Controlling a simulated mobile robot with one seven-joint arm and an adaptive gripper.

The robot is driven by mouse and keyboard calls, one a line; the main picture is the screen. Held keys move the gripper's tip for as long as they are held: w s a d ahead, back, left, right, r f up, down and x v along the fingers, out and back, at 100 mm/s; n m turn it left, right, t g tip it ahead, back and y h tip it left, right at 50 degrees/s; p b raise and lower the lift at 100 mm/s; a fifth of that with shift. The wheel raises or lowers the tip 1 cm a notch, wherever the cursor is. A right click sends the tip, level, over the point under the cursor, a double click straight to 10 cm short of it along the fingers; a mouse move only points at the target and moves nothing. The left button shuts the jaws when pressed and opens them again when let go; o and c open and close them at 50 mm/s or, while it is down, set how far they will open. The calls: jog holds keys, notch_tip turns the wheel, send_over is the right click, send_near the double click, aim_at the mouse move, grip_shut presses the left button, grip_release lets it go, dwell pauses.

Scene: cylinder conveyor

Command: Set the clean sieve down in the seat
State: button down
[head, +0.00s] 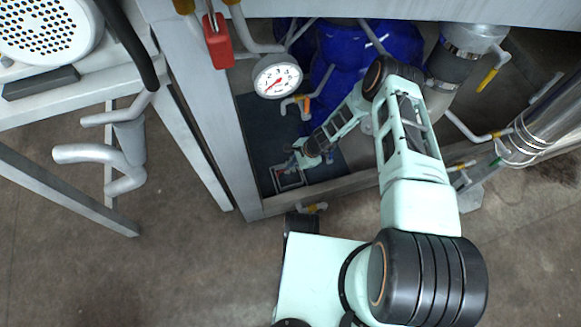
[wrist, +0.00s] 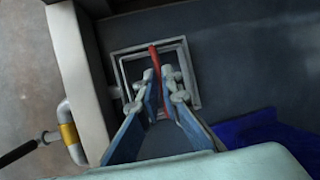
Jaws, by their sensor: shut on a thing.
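My gripper (wrist: 155,76) points down with its fingers close together around a thin red handle (wrist: 153,53). The handle appears to belong to the sieve, whose body I cannot clearly separate from the frame around it. A light square frame, apparently the seat (wrist: 196,88), lies on the dark floor panel below the fingers. A second square outline shows inside it. In the head view my gripper (head: 303,160) is low over the same square frame (head: 290,187), near the front corner. Whether the sieve touches the seat is hidden.
A grey frame post and beam (wrist: 80,75) stand close to the left of the seat. A blue bulky thing (head: 365,50) lies behind. A pressure gauge (head: 277,76), pipes and valve handles surround the opening. The dark panel (wrist: 245,60) right of the seat is clear.

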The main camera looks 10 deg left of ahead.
jog(key=shift+f+b, duration=0.25)
jog(key=shift+b, duration=0.1)
jog(key=c, duration=2.1)
grip_release()
jog(key=shift+r, duration=0.1)
jog(key=shift+r, duration=0.1)
jog(key=p+v, duration=0.4)
jog(key=v, duration=0.3)
jog(key=shift+d+r, duration=0.1)
jog(key=shift+r, duration=0.25)
